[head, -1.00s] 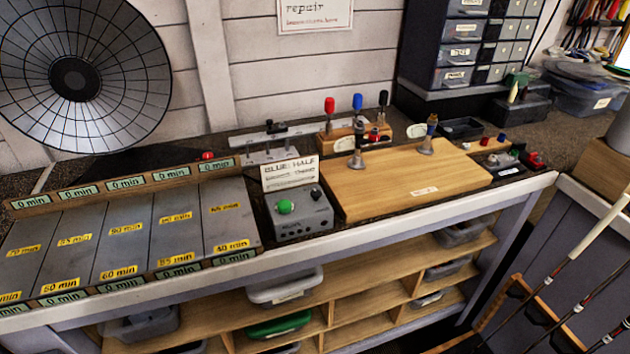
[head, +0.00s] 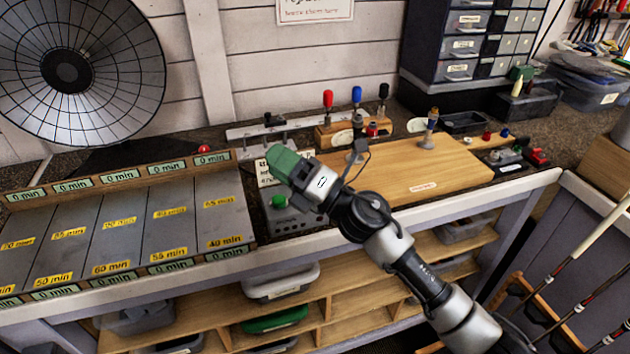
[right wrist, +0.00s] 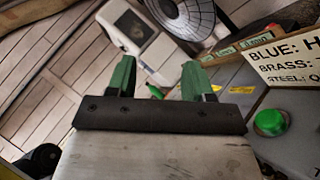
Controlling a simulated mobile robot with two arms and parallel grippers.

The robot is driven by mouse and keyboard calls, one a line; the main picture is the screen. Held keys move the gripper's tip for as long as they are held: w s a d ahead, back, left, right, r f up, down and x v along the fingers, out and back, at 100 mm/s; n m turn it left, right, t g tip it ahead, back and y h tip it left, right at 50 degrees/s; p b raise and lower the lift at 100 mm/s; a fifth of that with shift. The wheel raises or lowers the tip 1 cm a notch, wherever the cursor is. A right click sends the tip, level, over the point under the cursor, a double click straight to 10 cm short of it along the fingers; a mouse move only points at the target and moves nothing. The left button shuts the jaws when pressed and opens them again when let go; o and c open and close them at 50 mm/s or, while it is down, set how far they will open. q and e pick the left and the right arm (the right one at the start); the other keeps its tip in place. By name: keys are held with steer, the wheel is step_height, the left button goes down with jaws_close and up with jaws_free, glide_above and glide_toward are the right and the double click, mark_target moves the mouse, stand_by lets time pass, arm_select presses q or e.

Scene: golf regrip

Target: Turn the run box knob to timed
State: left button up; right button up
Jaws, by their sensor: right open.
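The run box (head: 290,222) is a small grey box on the bench, with a green button (head: 279,201) on its top. Its knob is hidden behind my right gripper in the head view. My right gripper (head: 284,160) has green fingers and is above the box, apart from it. In the right wrist view its two fingers (right wrist: 160,80) are spread with nothing between them. That view shows the green button (right wrist: 270,122) on the grey box at the right, outside the fingers; I cannot make out the knob there. My left gripper is not in view.
A printed card (right wrist: 290,55) stands behind the box, partly covered by my gripper in the head view. Left is a rack of grey lanes (head: 115,230) with minute labels. Right is a wooden board (head: 430,165) with upright tools. A fan-like dish (head: 120,75) stands at the back left.

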steer(key=w+d+n+g+h, duration=0.8)
steer(key=d+n+g+h, duration=0.15)
steer(key=n+h, duration=0.65)
steer(key=shift+t, duration=0.25)
steer(key=x, duration=0.3)
steer(key=p+x, duration=0.1)
steer(key=x, duration=0.3)
steer(key=p+x, duration=0.1)
steer(key=x, duration=0.3)
steer(key=shift+s+d+f, duration=0.15)
steer(key=shift+s, duration=0.15)
steer(key=c, duration=0.9)
